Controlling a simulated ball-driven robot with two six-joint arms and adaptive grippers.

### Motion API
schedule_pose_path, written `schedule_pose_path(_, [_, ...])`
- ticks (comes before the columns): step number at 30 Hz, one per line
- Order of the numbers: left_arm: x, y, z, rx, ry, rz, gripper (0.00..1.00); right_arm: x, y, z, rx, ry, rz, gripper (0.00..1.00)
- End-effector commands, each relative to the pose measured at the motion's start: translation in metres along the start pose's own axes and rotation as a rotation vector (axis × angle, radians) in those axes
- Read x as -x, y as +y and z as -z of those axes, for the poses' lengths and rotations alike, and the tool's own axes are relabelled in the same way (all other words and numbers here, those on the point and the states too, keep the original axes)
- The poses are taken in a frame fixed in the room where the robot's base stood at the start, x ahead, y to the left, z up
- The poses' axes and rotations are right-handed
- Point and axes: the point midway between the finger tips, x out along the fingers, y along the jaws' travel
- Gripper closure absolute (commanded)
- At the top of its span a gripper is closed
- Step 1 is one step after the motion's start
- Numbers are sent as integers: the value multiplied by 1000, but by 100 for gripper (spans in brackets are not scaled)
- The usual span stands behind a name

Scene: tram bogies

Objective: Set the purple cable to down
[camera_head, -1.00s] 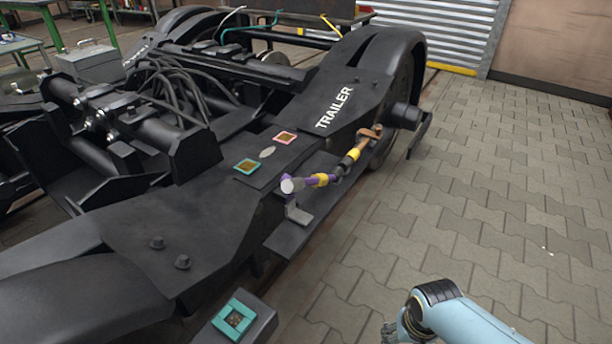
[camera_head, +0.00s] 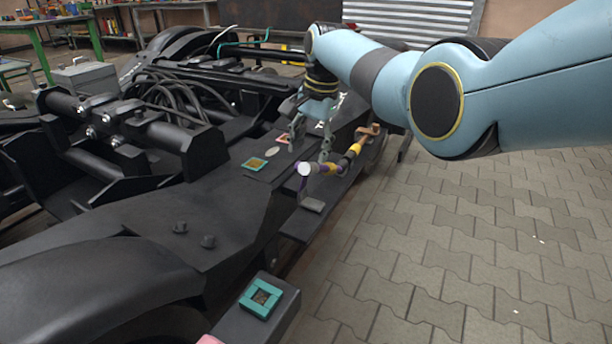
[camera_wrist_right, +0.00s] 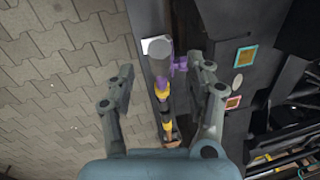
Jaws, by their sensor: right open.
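The purple cable (camera_head: 318,168) sits on the near side of the black bogie, with a pale round end and yellow bands along it. It runs back to a copper-coloured fitting (camera_head: 368,130). In the right wrist view the purple cable (camera_wrist_right: 161,82) lies between the fingers, with its grey end (camera_wrist_right: 160,54) toward the top. My right gripper (camera_head: 311,143) is open above the cable, with a finger on either side in the wrist view. I cannot tell whether a finger touches it. My left gripper is not in view.
The black bogie frame (camera_head: 150,220) fills the left and middle. Teal-framed (camera_head: 255,163) and pink-framed (camera_head: 283,139) squares lie on it. Another teal square (camera_head: 261,298) sits on a block in front. Open paved floor (camera_head: 480,240) lies to the right.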

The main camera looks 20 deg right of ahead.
Motion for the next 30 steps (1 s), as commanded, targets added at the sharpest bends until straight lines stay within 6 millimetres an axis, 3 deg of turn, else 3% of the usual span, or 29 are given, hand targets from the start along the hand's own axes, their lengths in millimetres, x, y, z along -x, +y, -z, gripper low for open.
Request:
schedule_pose_path(1, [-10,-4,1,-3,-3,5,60,-20,2,-1,0,-4,-6,47])
schedule_pose_path(7, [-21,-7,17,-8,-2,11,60,-53,2,0,1,-2,-4,47])
schedule_pose_path(13, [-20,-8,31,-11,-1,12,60,-65,1,0,1,1,0,47])
schedule_pose_path(21, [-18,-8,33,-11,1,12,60,-64,0,0,1,1,1,47])
schedule_pose_path(30, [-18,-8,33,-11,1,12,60,-64,0,0,1,1,0,83])
